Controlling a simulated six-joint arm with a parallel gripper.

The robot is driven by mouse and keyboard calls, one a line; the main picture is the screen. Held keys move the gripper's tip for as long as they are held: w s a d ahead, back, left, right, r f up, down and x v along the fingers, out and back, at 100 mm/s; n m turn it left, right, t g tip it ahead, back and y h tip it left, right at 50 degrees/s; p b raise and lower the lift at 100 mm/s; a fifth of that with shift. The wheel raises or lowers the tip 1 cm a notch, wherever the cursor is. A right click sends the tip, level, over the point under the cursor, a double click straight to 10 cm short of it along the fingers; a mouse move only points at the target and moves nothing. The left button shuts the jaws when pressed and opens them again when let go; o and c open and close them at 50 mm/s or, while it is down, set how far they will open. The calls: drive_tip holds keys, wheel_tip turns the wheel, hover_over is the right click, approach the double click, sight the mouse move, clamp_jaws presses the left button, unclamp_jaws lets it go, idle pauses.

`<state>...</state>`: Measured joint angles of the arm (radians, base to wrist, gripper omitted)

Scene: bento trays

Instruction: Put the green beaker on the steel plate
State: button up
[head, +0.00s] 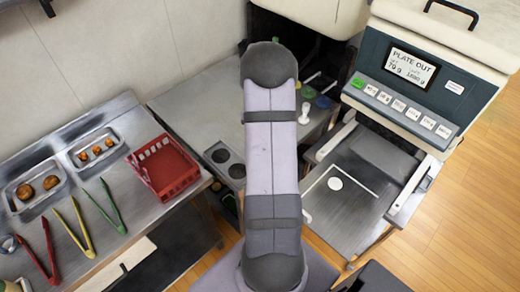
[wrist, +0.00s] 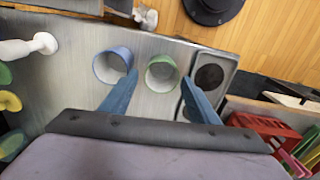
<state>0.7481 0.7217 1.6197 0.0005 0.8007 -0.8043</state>
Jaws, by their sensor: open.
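The green beaker (wrist: 162,73) stands on the grey worktop in the wrist view, its open mouth showing a pale inside. My gripper (wrist: 160,77) is open, with one blue finger on each side of the green beaker in the picture; I cannot tell whether they touch it. A blue beaker (wrist: 112,66) stands just left of it, beyond the left finger. In the head view my arm hides the gripper and both beakers. A flat steel surface (head: 338,222) with a white outline and white disc lies before the dispensing machine; I cannot tell if it is the steel plate.
A holder with dark round wells (head: 228,163) is right of the green beaker in the wrist view (wrist: 210,78). A white knobbed object (head: 305,113) stands on the worktop. A red basket (head: 165,168), tongs and food trays are on the left table. The machine (head: 425,75) is at right.

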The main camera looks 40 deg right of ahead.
drive_tip(key=shift+a+f+p, duration=0.15)
drive_tip(key=shift+f+p, duration=1.35)
drive_tip(key=shift+f, duration=1.65)
drive_tip(key=c, duration=0.9)
drive_tip(key=shift+r+b, duration=1.7)
drive_tip(key=shift+r, duration=3.35)
